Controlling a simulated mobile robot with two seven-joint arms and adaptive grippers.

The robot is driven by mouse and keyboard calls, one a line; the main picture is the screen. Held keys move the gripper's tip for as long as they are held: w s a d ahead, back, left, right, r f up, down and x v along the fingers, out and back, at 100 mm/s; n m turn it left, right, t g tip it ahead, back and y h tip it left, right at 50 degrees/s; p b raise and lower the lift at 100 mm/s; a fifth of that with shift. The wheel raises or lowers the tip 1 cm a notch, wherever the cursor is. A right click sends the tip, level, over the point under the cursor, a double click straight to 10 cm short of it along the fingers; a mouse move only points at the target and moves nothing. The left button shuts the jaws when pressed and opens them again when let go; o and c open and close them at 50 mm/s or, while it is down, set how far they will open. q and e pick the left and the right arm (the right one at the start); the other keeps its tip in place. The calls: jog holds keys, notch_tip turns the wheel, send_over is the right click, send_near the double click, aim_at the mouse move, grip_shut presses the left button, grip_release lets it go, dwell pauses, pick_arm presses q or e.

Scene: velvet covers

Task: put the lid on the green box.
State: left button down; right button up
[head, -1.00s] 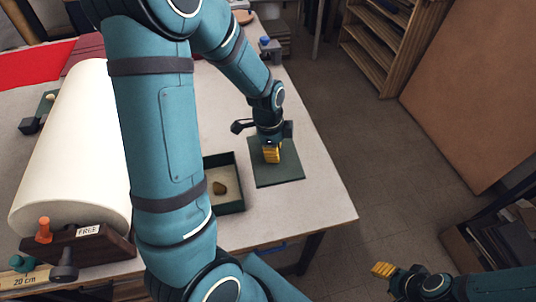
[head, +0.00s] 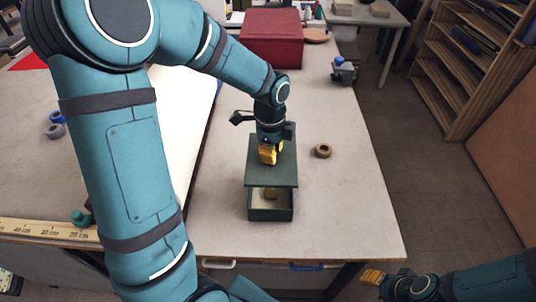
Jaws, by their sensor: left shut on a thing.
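The green box (head: 271,214) stands on the table with its front wall and part of its pale inside showing. A small brown thing (head: 271,194) lies in it. The flat dark green lid (head: 286,174) covers the box's far part in the head view; the near part of the opening shows. I cannot tell whether lid and box touch. My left gripper (head: 268,154) is shut on the lid from above, at its middle. My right gripper (head: 373,277) is off the table's front right, away from the box; its opening is unclear.
A brown ring (head: 323,151) lies right of the lid. A dark red box (head: 271,38) stands farther back. A wooden ruler (head: 45,229) lies at the left front. The table (head: 350,205) is clear to the right of the green box.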

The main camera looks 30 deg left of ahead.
pick_arm(q)
notch_tip(320, 180, down, 6)
jog(key=b, duration=0.4)
jog(key=shift+b, duration=0.4)
dwell(1.7)
jog(key=shift+f+b, duration=1.7)
jog(key=shift+f, duration=0.8)
dwell(0.8)
jog(key=c, duration=1)
grip_release()
jog(key=shift+o, duration=0.2)
jog(key=shift+r, duration=0.15)
jog(key=r, duration=1.2)
jog(key=shift+s+a, duration=0.1)
jog(key=shift+a, duration=0.2)
